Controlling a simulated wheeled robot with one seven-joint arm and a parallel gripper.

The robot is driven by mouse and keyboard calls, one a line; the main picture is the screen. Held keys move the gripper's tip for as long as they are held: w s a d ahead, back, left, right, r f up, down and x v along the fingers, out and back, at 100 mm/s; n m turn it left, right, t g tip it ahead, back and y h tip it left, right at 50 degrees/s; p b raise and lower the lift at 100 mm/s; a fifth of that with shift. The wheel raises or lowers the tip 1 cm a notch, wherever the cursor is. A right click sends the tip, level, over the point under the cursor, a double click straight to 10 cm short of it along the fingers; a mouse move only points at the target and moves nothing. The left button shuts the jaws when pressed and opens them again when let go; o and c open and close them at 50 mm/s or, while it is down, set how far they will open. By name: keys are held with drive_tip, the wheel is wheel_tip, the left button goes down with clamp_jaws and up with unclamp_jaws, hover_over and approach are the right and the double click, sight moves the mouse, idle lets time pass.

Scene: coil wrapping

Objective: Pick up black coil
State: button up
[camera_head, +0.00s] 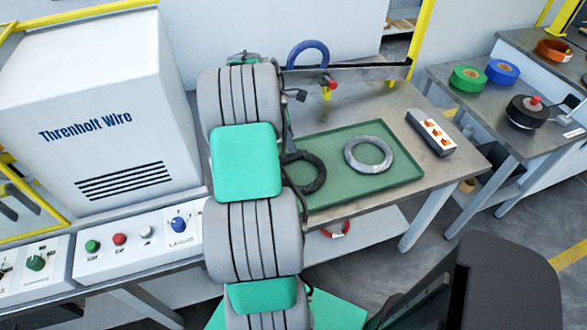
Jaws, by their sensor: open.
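The black coil (320,174) lies on the green tray (345,136) at its left end. My arm covers the coil's left edge; the rest of the ring shows. A grey coil (387,151) lies apart from it, to the right on the same tray. My grey and green arm rises through the middle of the view, in front of the table's left part. I cannot make out my gripper's fingers, which seem hidden behind the arm.
A button box (431,131) stands right of the tray. A white machine (92,105) and control panel (136,243) are at left. A red coil (335,230) is on the lower shelf. Tape rolls (468,78) are on the right table.

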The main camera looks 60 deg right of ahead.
sight(296, 154)
drive_tip(key=x, duration=0.6)
drive_tip(key=shift+s+a, duration=0.1)
drive_tip(key=shift+s, duration=0.05)
clamp_jaws()
drive_tip(key=shift+r+p, duration=0.15)
drive_tip(key=shift+p, duration=0.15)
idle(0.8)
